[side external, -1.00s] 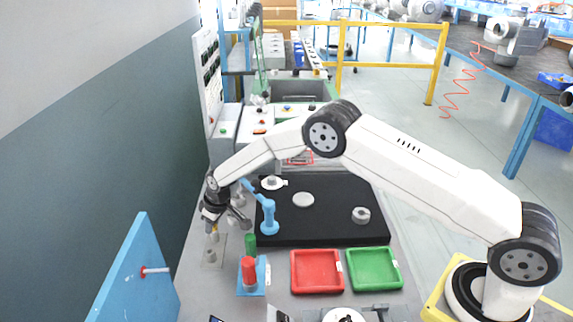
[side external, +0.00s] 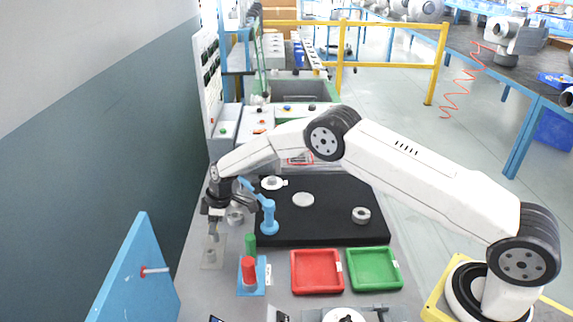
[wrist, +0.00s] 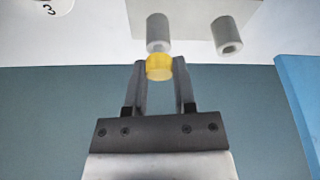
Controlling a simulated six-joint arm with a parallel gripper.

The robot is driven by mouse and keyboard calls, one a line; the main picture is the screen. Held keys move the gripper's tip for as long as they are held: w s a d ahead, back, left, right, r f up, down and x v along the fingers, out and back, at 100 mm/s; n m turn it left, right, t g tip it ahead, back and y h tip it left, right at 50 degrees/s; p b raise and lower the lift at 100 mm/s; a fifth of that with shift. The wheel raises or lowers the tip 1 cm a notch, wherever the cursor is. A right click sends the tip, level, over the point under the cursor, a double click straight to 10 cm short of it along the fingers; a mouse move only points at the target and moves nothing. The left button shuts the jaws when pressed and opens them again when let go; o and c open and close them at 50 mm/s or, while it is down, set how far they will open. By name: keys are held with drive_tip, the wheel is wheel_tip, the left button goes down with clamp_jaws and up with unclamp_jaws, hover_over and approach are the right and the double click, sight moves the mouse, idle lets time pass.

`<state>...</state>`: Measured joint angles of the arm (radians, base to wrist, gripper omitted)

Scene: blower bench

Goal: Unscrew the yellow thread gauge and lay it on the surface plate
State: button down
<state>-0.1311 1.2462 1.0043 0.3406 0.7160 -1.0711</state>
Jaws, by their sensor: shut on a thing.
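The yellow thread gauge (wrist: 159,67) sits between my gripper's fingertips in the wrist view. My gripper (wrist: 160,70) is shut on it. Just beyond it is the end of a grey post (wrist: 157,32); I cannot tell whether gauge and post touch. A second grey post (wrist: 228,36) stands to the right with an open bore. In the side view my gripper (side external: 214,236) points down just above a small pale base (side external: 213,265), and the gauge cannot be made out there. The black surface plate (side external: 330,232) lies to the right, bearing a pale disc and a grey ring.
A blue stand (side external: 246,291) with a red piece (side external: 249,270) and a green piece (side external: 250,244) is close to the gripper's right. Red (side external: 317,289) and green (side external: 374,286) trays lie in front. A blue panel (side external: 140,275) stands left.

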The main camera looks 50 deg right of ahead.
drive_tip(key=n, duration=0.2)
drive_tip(key=n+g, duration=0.1)
drive_tip(key=n, duration=0.1)
drive_tip(key=n+g, duration=0.1)
drive_tip(key=n, duration=0.2)
drive_tip(key=shift+d+y, duration=0.25)
drive_tip(key=shift+y, duration=0.05)
drive_tip(key=n+g, duration=0.1)
drive_tip(key=n, duration=0.3)
drive_tip(key=shift+w+n+g, duration=0.1)
drive_tip(key=shift+n+g, duration=0.2)
drive_tip(key=shift+n, duration=0.7)
drive_tip(key=shift+n, duration=0.4)
drive_tip(key=c, duration=0.7)
unclamp_jaws()
drive_tip(key=shift+a, duration=0.1)
